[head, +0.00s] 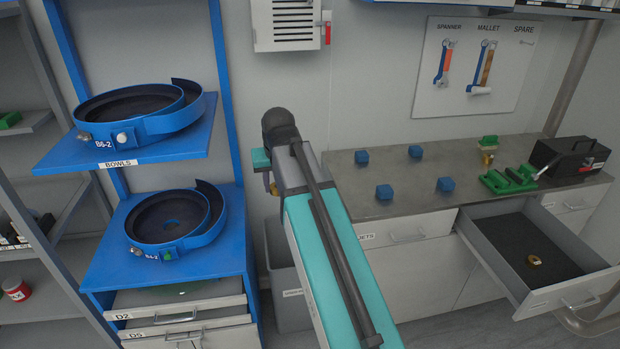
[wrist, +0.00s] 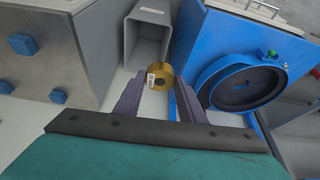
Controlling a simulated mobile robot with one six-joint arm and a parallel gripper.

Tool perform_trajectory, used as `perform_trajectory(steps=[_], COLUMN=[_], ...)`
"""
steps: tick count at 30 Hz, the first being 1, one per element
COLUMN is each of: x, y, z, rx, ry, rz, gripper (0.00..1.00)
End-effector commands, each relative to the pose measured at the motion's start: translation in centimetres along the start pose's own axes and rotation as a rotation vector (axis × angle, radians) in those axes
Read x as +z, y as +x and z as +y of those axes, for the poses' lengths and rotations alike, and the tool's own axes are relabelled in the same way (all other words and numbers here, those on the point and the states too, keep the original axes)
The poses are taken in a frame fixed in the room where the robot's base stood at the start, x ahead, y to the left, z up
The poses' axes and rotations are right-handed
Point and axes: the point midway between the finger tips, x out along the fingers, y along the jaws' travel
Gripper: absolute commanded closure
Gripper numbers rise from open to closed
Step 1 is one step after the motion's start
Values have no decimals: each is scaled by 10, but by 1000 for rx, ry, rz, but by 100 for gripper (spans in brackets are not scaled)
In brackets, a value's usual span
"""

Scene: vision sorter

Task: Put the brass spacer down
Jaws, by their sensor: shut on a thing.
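The brass spacer (wrist: 159,76), a short golden cylinder with a dark hole and a small white label, sits between the fingertips of my gripper (wrist: 160,84) in the wrist view. My gripper is shut on it and holds it up in the air, with the floor showing behind. In the head view, my arm hides most of the gripper; a small brass-coloured bit shows at the arm's left side, probably the spacer. Another brass ring-shaped piece (head: 534,259) lies in the open drawer (head: 485,238) at right.
A blue stand holds two bowl feeders (head: 140,115) (head: 172,218) at left. A grey bin (head: 284,278) stands on the floor between stand and counter. Several blue cubes (head: 415,151), a green vise (head: 510,180) and a black toolbox (head: 570,158) are on the counter (head: 345,187).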

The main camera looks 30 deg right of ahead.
Motion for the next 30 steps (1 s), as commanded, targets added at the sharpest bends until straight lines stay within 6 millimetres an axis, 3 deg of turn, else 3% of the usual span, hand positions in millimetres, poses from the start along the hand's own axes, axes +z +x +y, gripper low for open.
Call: perform_trajectory(steps=[3,10,30], x=[8,21,22], y=[-16,-30,-32], z=[-39,-82,-89], rx=[-32,-68,-75], ry=[-79,-172,-188], rz=[5,7,8], gripper=[93,93,93])
